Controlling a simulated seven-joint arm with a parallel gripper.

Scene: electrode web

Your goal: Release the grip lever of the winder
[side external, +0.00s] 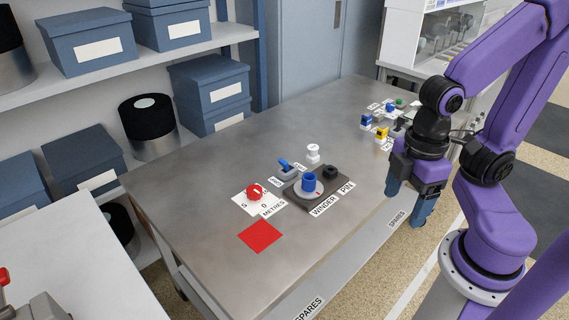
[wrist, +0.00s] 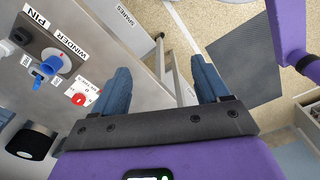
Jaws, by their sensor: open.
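The winder is a dark plate (side external: 316,195) carrying a grey disc with a blue hub (side external: 309,183); the wrist view shows the blue hub (wrist: 50,66) at the left. A small blue lever (side external: 284,164) on a grey base stands beside the plate, tilted; the wrist view shows it too (wrist: 37,82). Its label is too small to read surely. A black round piece (side external: 330,171) sits on the plate near the PIN label. My gripper (side external: 406,205) is open and empty, fingers pointing down at the bench's front edge, right of and apart from the winder.
A red dial (side external: 254,192) on a white METRES card and a red square (side external: 261,236) lie left of the winder. A white piece (side external: 313,154) stands behind it. Several small coloured parts (side external: 381,133) sit at the far right.

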